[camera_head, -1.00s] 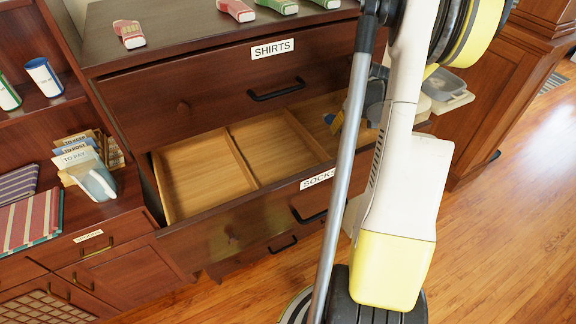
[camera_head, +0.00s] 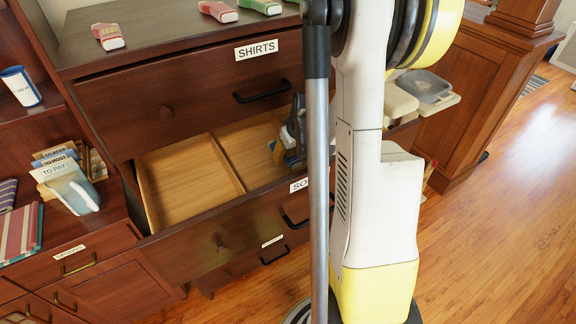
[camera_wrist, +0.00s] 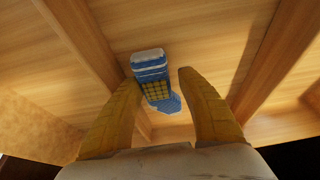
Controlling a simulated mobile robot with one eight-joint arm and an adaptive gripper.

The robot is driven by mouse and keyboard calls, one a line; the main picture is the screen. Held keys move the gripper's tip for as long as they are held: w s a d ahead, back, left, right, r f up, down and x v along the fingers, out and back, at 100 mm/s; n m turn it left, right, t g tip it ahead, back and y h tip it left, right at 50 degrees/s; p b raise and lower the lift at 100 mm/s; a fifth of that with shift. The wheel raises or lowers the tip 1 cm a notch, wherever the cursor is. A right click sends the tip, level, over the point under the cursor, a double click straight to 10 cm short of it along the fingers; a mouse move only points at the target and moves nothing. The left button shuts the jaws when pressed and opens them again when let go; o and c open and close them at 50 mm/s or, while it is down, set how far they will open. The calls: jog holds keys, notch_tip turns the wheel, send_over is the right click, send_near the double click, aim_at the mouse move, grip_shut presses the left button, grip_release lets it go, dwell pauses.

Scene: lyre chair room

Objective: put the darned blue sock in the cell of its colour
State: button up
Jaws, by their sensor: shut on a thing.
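The darned blue sock (camera_wrist: 153,76) is between the yellow fingers of my gripper (camera_wrist: 158,84) in the wrist view. It is blue with a pale end and a yellow checked patch. My gripper is shut on it, inside or just above a wooden cell between two dividers. In the head view my gripper (camera_head: 283,148) is at the right part of the open SOCKS drawer (camera_head: 200,242), partly behind my arm. The left cell (camera_head: 182,182) and the bare part of the cell beside it (camera_head: 248,148) look empty. No cell colour mark is readable.
The closed SHIRTS drawer (camera_head: 200,92) is just above the open one. Wooden dividers (camera_head: 226,165) stand up inside the drawer. A shelf with a TO PAY holder (camera_head: 72,187) is at the left. Open floor (camera_head: 500,230) lies at the right.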

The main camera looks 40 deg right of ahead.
jog(key=shift+f+b, duration=0.55)
jog(key=shift+f, duration=1.35)
jog(key=shift+f, duration=0.2)
jog(key=o, duration=1)
jog(key=shift+o, duration=0.2)
jog(key=shift+r, duration=0.15)
